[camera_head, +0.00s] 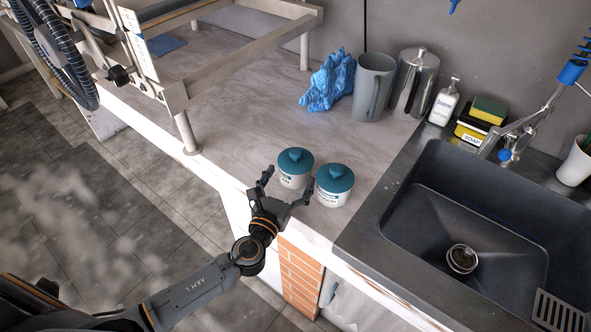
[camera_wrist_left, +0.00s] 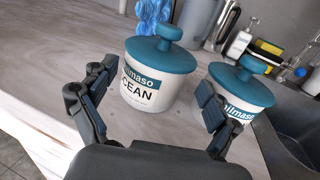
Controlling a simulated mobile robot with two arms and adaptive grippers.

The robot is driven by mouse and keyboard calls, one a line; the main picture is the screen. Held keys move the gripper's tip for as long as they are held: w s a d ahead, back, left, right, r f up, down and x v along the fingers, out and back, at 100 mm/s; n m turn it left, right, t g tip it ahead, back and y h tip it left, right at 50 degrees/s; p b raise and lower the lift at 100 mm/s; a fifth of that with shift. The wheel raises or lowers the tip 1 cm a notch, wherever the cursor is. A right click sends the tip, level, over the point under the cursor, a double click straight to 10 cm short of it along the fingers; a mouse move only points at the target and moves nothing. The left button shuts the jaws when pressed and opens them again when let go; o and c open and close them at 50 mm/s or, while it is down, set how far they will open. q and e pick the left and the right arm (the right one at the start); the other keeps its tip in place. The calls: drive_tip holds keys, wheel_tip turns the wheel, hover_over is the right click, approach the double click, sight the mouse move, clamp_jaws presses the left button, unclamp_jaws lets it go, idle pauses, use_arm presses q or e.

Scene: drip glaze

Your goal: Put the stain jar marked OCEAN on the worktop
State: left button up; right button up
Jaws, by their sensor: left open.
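The stain jar marked OCEAN (camera_wrist_left: 148,82) is white with a teal knobbed lid and stands upright on the worktop (camera_head: 235,85). In the head view it is the left one of two jars (camera_head: 294,168). A second, similar teal-lidded jar (camera_head: 334,186) stands close to its right; its name is hidden in the wrist view by my finger. My left gripper (camera_head: 287,186) is open at the worktop's front edge, its fingers spread in front of the OCEAN jar, apart from it as far as I can see. My right gripper is not in view.
The sink (camera_head: 455,230) lies to the right. A grey jug (camera_head: 373,87), a crumpled blue cloth (camera_head: 329,80), a steel canister (camera_head: 413,82) and a soap bottle (camera_head: 444,102) stand at the back. A frame rack (camera_head: 187,130) stands at the left. Worktop behind the jars is clear.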

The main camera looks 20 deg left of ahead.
sight(296, 162)
use_arm(q)
drive_tip(key=shift+w+r, duration=0.1)
drive_tip(key=shift+w, duration=0.35)
drive_tip(key=w+p, duration=0.1)
drive_tip(key=w, duration=0.2)
drive_tip(key=shift+w, duration=0.35)
drive_tip(key=shift+w+f, duration=0.2)
drive_tip(key=shift+w, duration=0.15)
drive_tip(key=shift+s, duration=0.1)
drive_tip(key=shift+c, duration=0.2)
drive_tip(key=c, duration=0.7)
drive_tip(key=shift+r, duration=0.1)
drive_tip(key=c, duration=0.6)
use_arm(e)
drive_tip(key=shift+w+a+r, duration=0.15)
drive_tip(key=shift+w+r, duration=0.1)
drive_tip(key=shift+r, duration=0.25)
use_arm(q)
drive_tip(key=shift+r, duration=0.2)
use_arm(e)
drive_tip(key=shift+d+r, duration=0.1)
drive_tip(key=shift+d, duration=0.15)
